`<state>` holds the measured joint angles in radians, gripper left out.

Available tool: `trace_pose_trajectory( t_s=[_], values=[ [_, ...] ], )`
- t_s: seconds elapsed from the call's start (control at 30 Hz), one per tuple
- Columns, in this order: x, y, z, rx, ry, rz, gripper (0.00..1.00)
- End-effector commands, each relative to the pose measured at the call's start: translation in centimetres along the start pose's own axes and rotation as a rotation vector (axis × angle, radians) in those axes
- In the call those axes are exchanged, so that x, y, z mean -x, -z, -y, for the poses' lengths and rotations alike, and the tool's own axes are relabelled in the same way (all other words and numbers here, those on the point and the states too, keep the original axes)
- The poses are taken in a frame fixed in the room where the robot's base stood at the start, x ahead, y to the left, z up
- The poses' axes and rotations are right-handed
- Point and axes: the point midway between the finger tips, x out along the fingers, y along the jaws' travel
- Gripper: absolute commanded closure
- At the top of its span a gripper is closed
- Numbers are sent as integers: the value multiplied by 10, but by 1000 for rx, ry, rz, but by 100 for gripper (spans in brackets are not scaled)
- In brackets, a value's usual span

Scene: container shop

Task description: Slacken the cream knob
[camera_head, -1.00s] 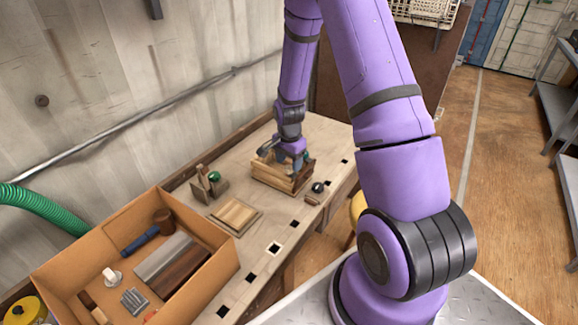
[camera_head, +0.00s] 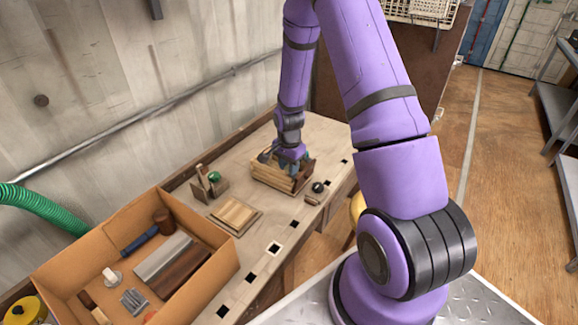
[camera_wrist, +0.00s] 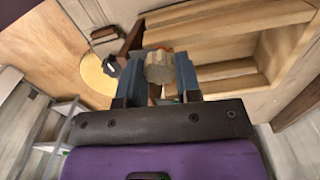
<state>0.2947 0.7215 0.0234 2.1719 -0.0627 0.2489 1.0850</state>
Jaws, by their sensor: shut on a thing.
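The cream knob (camera_wrist: 160,66) is round with a lobed edge and shows in the wrist view between my two blue-grey fingers. My gripper (camera_wrist: 161,78) is shut on it, one finger on each side. In the head view my gripper (camera_head: 291,165) points down at a wooden open-topped box (camera_head: 266,180) on the bench. The knob is hidden by my gripper there. The wrist view shows the box's pale wooden walls (camera_wrist: 225,24) beyond the knob and a dark brown wooden piece (camera_wrist: 134,38) close by on the left.
A plane with a green knob (camera_head: 213,178) and a square wooden board (camera_head: 236,214) lie left of the box on the bench. A small black-knobbed thing (camera_head: 318,187) sits right of it. A large cardboard box (camera_head: 57,268) of tools stands front left.

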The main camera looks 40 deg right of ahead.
Motion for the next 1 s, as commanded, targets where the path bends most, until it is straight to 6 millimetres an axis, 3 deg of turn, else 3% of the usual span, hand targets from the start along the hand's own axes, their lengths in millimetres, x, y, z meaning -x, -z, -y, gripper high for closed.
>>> trace_pose_trajectory(
  t_s=[0.37,1.0],
  values=[
    [0,0,0,168,1,0,92],
    [0,0,0,766,1,0,92]
  ],
)
